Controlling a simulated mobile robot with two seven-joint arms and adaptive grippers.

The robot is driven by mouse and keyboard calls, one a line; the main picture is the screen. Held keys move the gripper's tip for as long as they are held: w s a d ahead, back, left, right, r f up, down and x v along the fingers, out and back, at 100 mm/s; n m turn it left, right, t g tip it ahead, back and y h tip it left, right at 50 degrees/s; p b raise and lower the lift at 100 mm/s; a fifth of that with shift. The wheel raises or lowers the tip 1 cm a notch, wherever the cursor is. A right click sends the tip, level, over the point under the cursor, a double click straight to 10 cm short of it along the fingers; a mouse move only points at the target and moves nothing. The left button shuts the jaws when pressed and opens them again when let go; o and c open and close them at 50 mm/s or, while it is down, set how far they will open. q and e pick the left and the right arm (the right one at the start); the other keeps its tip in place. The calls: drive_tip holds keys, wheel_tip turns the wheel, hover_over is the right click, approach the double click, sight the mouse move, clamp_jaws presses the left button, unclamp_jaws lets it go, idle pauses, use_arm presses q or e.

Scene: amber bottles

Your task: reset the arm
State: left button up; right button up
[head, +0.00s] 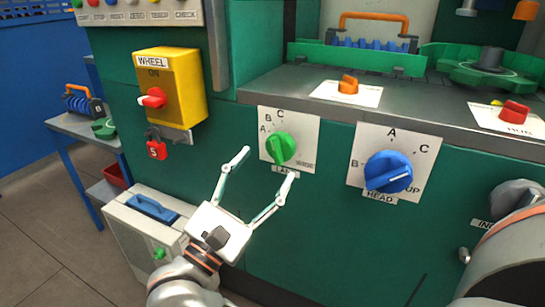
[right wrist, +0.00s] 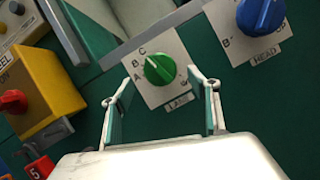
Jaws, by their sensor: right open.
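My right gripper (head: 270,163) is open and empty in front of the green machine panel, just below the green LANE knob (head: 281,148). In the right wrist view the open fingers (right wrist: 160,82) stand either side of the lower part of the green knob (right wrist: 158,70), with nothing between them. I see no contact, though the exact gap to the panel is hard to tell. The knob sits on a white plate marked A, B and C. My left gripper is not in view.
A blue HEAD knob (head: 388,172) is right of the green one. A yellow WHEEL switch box (head: 173,88) with a red handle and a red padlock (head: 155,148) is at left. A grey case (head: 140,240) stands below. A ledge (head: 300,84) with more knobs juts out above.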

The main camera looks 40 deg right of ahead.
drive_tip(key=shift+s+a+f, duration=0.15)
drive_tip(key=shift+a+f, duration=0.05)
drive_tip(key=shift+a, duration=0.3)
